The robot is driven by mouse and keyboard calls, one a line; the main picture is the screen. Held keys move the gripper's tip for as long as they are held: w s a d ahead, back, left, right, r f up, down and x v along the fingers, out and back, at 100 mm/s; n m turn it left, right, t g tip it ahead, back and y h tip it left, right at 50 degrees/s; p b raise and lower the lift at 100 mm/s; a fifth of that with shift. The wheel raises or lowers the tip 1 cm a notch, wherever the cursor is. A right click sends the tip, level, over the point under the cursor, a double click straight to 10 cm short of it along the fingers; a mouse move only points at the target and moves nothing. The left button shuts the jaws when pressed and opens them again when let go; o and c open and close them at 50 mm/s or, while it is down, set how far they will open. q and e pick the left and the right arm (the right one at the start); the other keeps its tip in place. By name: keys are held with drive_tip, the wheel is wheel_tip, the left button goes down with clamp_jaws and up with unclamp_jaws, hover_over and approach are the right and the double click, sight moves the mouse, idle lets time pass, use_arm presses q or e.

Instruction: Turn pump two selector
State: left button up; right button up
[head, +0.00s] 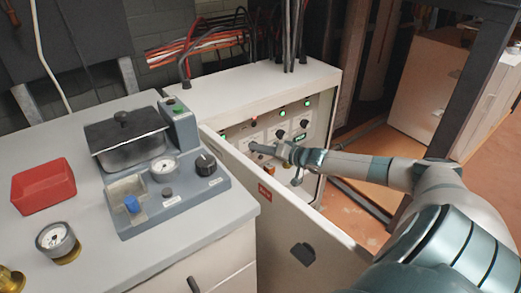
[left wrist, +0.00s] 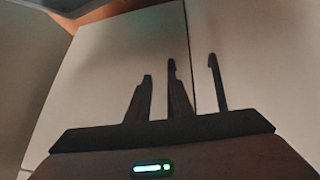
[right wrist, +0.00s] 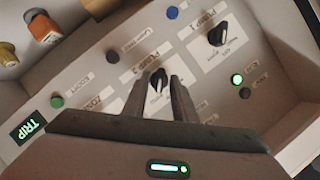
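In the right wrist view, the pump two selector (right wrist: 158,78) is a black knob on a pale panel, beside a "PUMP 2" label. The fingers of my right gripper (right wrist: 160,88) stand apart, one on each side of it; contact cannot be made out. In the head view, my right gripper (head: 258,148) reaches the cabinet's front panel and hides part of it. My left gripper (left wrist: 160,88) is outside the head view. In its wrist view its fingers stand apart before plain pale panels, with nothing seen held.
The open cabinet door (head: 275,205) stands in front of the panel. A grey worktop (head: 100,235) holds a red tray (head: 43,186) and a gauge (head: 57,240). Cables rise behind the cabinet.

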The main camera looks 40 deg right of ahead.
use_arm(q)
drive_tip(key=shift+w, duration=0.1)
use_arm(e)
clamp_jaws()
use_arm(q)
drive_tip(key=shift+a, duration=0.15)
drive_tip(key=s+a+g+y+p, duration=0.3)
drive_tip(key=s+a+g+p, duration=0.15)
drive_tip(key=a+p, duration=0.2)
drive_tip(key=s+p+x, duration=0.2)
drive_tip(key=p+x, duration=0.1)
drive_tip(key=x, duration=0.6)
drive_tip(key=s+f+p+x, duration=0.1)
drive_tip(key=p+x, duration=0.3)
drive_tip(key=x, duration=0.5)
drive_tip(key=shift+s+a+f+t+h, duration=0.15)
drive_tip(key=shift+s+t+h, duration=0.25)
drive_tip(key=shift+s, duration=0.45)
use_arm(e)
drive_tip(key=shift+w+a+r+n+g+h, duration=0.15)
drive_tip(key=shift+n+h, duration=0.5)
drive_tip(key=shift+n, duration=0.4)
drive_tip(key=shift+s+n+g+h, duration=0.1)
drive_tip(key=shift+n+g+h, duration=0.1)
drive_tip(key=shift+n+h, duration=0.65)
drive_tip(key=shift+w+a+r+n+g+h, duration=0.15)
drive_tip(key=shift+n+h, duration=0.35)
drive_tip(key=shift+n, duration=0.7)
drive_tip(key=shift+s, duration=0.1)
